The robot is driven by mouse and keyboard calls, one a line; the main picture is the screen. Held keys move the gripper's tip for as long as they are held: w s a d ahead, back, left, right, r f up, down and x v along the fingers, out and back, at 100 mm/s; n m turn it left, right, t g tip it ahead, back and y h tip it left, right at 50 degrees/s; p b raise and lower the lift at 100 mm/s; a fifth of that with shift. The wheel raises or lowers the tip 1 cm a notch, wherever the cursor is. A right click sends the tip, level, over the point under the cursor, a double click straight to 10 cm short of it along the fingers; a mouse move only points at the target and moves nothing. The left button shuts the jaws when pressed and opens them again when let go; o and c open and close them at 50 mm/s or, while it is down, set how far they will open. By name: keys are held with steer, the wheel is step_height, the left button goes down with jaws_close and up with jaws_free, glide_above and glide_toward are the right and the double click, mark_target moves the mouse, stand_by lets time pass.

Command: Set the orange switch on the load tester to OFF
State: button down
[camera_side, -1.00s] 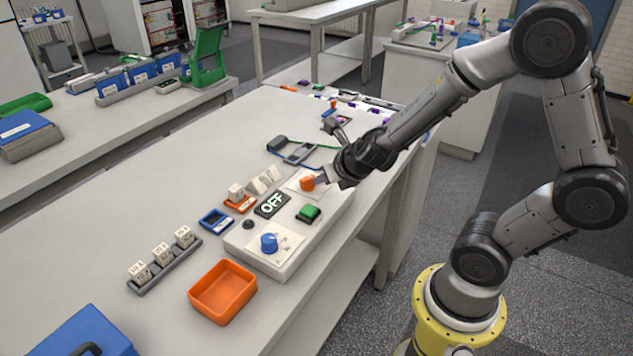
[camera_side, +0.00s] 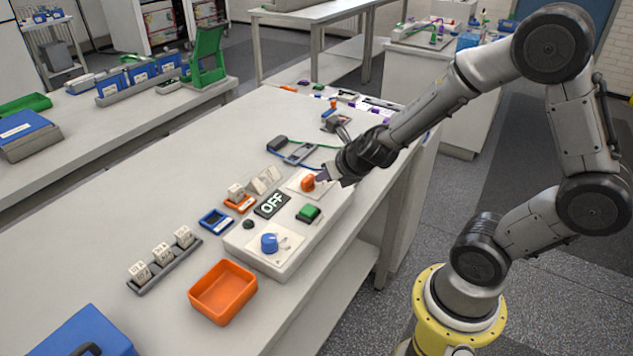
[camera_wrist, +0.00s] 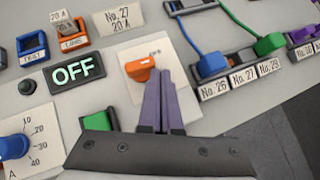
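The orange switch (camera_side: 308,183) sits on a white plate at the far end of the load tester (camera_side: 258,257). In the wrist view the switch (camera_wrist: 140,69) lies just left of my fingertips, its narrow end toward the right, near a small label too blurred to read surely. The display (camera_side: 271,205) reads OFF; it also reads OFF in the wrist view (camera_wrist: 73,73). My gripper (camera_wrist: 160,78) has its two purple fingers together with nothing between them. The fingertips are close beside the switch; I cannot tell whether they touch it.
A green button (camera_side: 308,213) and a blue knob (camera_side: 269,243) are on the same tester. An orange tray (camera_side: 223,292) stands in front. Cables and numbered labels (camera_wrist: 242,78) lie to the right in the wrist view. The table's left part is largely clear.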

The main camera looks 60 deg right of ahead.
steer(key=shift+d, duration=0.15)
steer(key=shift+w+d, duration=0.35)
steer(key=shift+d, duration=0.2)
steer(key=shift+w+a, duration=0.1)
steer(key=shift+a, duration=0.05)
stand_by(1.1)
